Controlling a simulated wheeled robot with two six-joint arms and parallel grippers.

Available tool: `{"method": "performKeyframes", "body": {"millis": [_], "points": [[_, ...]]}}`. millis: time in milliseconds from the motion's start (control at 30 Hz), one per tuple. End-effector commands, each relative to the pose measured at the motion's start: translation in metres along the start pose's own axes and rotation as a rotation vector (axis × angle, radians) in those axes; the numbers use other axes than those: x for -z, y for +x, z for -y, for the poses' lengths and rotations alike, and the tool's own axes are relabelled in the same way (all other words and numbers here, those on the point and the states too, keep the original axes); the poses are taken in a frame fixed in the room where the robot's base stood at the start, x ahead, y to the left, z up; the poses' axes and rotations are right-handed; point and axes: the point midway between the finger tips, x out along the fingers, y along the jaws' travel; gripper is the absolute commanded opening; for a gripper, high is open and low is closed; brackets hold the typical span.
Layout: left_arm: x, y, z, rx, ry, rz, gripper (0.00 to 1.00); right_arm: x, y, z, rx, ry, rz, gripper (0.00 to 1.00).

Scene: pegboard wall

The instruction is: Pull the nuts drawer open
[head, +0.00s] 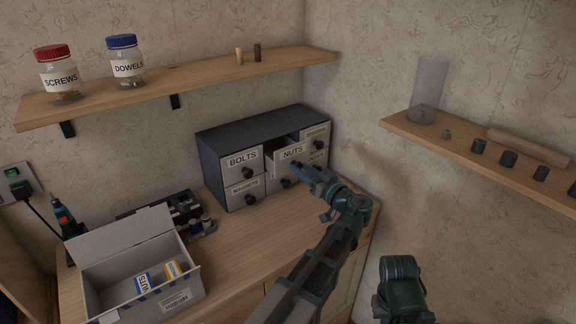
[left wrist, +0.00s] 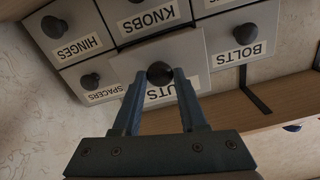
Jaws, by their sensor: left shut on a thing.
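The nuts drawer (head: 286,156) is the top middle drawer of a dark cabinet (head: 222,138) on the bench. Its front stands out from the neighbouring fronts, and a gap shows behind its top edge, so it is partly open. In the left wrist view, which is upside down, its front (left wrist: 193,50) has a partly hidden label and a round black knob (left wrist: 160,72). My left gripper (head: 298,168) is at this drawer front. In the left wrist view its two fingers (left wrist: 160,80) are shut on the knob, one on each side. My right gripper does not show.
The bolts drawer (head: 241,162) and the spacers drawer (left wrist: 86,78) flank it and are shut. An open grey box (head: 190,291) with small cartons stands at the bench's front left. A wall shelf (head: 200,80) hangs above, and another shelf (head: 465,150) is on the right wall.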

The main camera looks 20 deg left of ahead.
Motion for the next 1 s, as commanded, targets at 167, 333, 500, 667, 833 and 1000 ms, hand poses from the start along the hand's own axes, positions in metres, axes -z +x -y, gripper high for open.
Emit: {"method": "performKeyframes", "body": {"millis": [167, 333, 500, 667, 833, 1000], "points": [[0.000, -0.037, 0.002, -0.001, -0.001, -0.001, 0.00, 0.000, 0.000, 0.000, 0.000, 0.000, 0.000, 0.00], [0.000, -0.054, 0.002, 0.001, -0.001, -0.001, 0.00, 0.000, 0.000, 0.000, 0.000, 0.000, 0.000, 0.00], [0.000, -0.055, 0.002, 0.003, 0.000, 0.000, 0.00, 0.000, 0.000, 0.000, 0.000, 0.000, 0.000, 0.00], [0.000, -0.055, 0.002, 0.003, 0.000, -0.001, 0.00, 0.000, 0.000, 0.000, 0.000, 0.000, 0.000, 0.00], [0.000, -0.054, 0.002, 0.003, 0.000, 0.000, 0.72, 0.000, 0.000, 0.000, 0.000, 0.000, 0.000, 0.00], [0.000, -0.054, 0.002, 0.004, -0.001, 0.000, 0.72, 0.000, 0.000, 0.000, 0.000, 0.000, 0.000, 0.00]]}}
